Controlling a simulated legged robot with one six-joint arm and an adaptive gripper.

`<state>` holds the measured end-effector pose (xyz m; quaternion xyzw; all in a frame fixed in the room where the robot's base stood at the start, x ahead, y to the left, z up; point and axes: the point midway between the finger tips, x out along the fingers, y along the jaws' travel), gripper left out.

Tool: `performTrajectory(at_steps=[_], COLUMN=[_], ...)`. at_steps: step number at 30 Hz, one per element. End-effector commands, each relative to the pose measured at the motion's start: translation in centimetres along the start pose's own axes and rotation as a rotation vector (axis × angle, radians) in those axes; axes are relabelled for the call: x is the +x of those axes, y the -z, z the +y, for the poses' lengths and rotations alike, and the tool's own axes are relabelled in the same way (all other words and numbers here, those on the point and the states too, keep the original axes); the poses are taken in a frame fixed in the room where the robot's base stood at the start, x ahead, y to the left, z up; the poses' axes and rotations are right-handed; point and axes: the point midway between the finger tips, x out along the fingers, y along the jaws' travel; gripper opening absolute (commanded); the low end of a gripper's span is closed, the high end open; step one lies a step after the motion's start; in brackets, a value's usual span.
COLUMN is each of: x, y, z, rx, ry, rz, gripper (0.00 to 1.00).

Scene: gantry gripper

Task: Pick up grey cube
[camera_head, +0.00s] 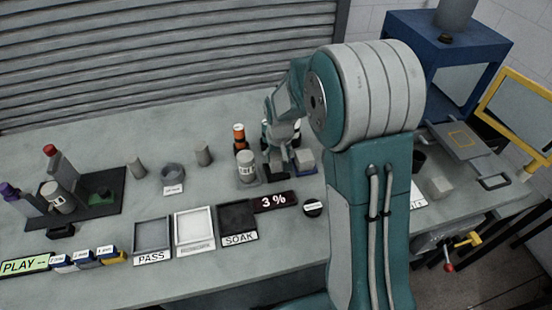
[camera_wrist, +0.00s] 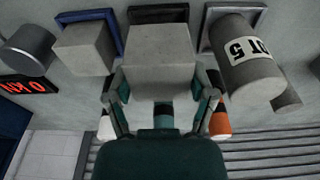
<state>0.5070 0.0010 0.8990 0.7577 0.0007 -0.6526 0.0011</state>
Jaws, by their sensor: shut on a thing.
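The grey cube (camera_wrist: 160,72) is between the two fingers of my gripper (camera_wrist: 163,88) in the wrist view. The fingers press on its left and right sides. A dark square tray (camera_wrist: 158,13) shows just beyond it; I cannot tell whether the cube is clear of the table. In the head view my gripper (camera_head: 281,160) is low over the bench, and the held cube is mostly hidden there. A second grey cube (camera_wrist: 86,48) stands on a blue square tray (camera_wrist: 112,17) to the left in the wrist view, close to the left finger.
A white-labelled cylinder (camera_wrist: 243,58) stands close to the right finger in the wrist view. An orange-topped bottle (camera_head: 238,136) is behind it. The display reading 3 % (camera_head: 273,201) and the SOAK tray (camera_head: 238,218) lie in front. My arm hides part of the bench's right side.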

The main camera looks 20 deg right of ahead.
Motion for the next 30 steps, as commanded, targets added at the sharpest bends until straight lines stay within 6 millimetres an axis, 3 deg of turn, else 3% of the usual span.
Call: performTrajectory(at_steps=[10, 30], x=[-4.5, -9.1], y=[-2.6, -9.9], z=[0.0, 0.0], rx=[0.000, 0.000], ry=[0.000, 0.000], rz=[0.004, 0.002], gripper=[0.10, 0.10])
